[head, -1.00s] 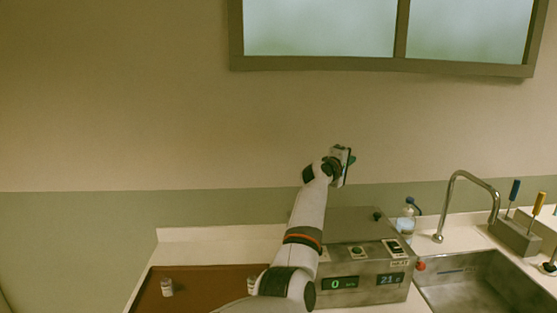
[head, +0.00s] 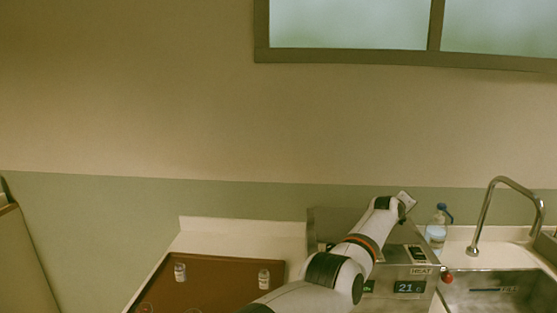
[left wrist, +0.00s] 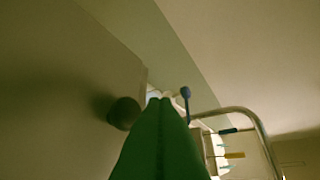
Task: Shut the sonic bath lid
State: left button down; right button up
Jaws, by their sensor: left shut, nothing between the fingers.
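The sonic bath (head: 398,287) is a grey metal box on the counter with a lit display and a HEAT label. In the left wrist view the lid (left wrist: 60,90) is a large plain surface with a dark round knob (left wrist: 123,113). My left gripper (head: 408,201) is above the bath's right rear part. Its green fingers (left wrist: 160,102) are shut and empty, beside the knob. My right gripper is out of view.
A brown tray (head: 222,272) with small vials stands left of the bath. A bottle with a blue cap (head: 436,230), a tap (head: 483,220) and a sink (head: 500,290) are to the right. The wall is behind.

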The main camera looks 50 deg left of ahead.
pick_arm(q)
jog(key=shift+w+d+f+b, duration=0.1)
jog(key=shift+d+f+b, duration=0.15)
jog(key=shift+f, duration=0.45)
jog(key=shift+a+r, duration=0.1)
